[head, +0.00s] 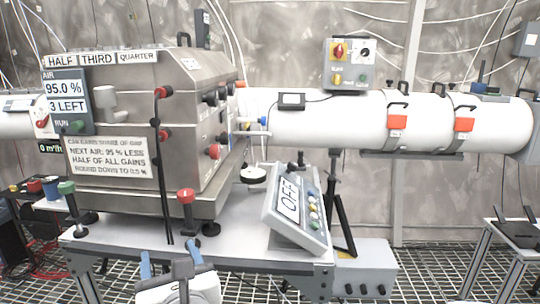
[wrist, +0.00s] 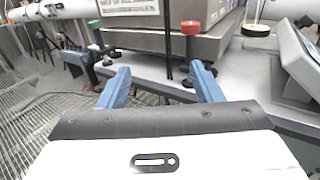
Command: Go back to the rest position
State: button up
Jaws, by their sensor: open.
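My gripper (head: 168,268) shows at the bottom of the head view, in front of the front edge of the work table (head: 120,246). In the wrist view its two blue fingers (wrist: 160,86) stand wide apart with nothing between them. The gripper is open and empty. A steel machine (head: 204,120) stands on the table beyond it. A red-topped knob (head: 186,197) on a dark post stands at the machine's front; it also shows in the wrist view (wrist: 191,28), beyond the right finger.
A tilted panel reading OFF (head: 289,200) stands on the table's right part. A grey box (head: 352,272) sits low right of the table. A white tube (head: 330,122) runs along the back. A side table (head: 497,255) stands far right. Grating floor (head: 425,262) is open between them.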

jog(key=w+d+r+m+g+h+p, duration=0.1)
jog(key=w+d+m+h+p, duration=0.25)
jog(key=d+m+h, duration=0.5)
jog(key=w+d+r+m+g+h+p, duration=0.15)
jog(key=w+d+m+h+p, duration=0.35)
jog(key=d, duration=0.6)
jog(key=s+d+m+g+p, duration=0.8)
jog(key=d+m, duration=0.5)
jog(key=m, duration=0.4)
jog(key=s+r+m+g+y+p, duration=0.3)
jog(key=s+r+m+y+p, duration=0.1)
jog(key=m, duration=0.7)
jog(key=shift+s+a+r+y+p, duration=0.35)
jog(key=shift+s+y+p, duration=0.1)
jog(key=shift+s+y, duration=0.15)
